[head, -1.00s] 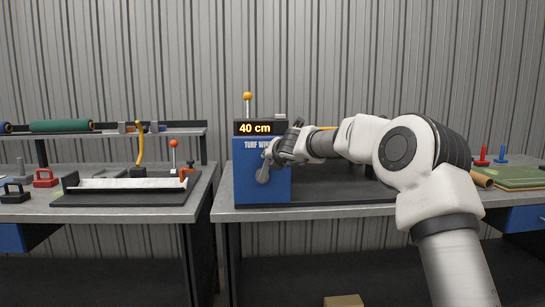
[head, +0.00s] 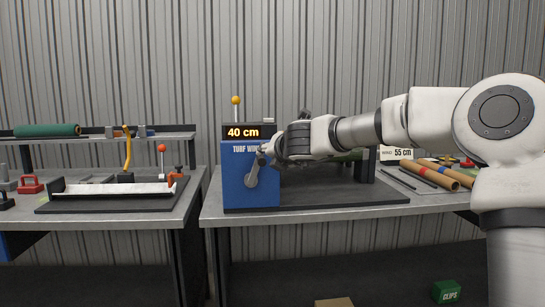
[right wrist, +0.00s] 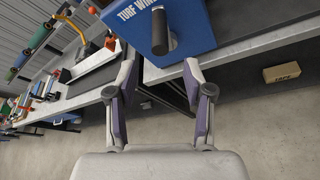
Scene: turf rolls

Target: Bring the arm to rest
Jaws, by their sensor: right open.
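My right arm comes in from the right in the head view. Its gripper (head: 268,154) is in front of the blue turf winder (head: 236,188), close to the crank (head: 253,172) on its front. In the right wrist view the two fingers of my right gripper (right wrist: 156,72) are spread, with nothing between them. The crank's dark handle (right wrist: 160,32) stands just beyond the fingertips, apart from them. The winder's display reads 40 cm. My left gripper is not in view.
Left of the winder, past a gap, a second bench holds a black tray (head: 60,207) with a white strip and levers. Brown rolls (head: 436,173) lie on the winder bench at right, behind my arm. A cardboard box (right wrist: 282,73) lies on the floor.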

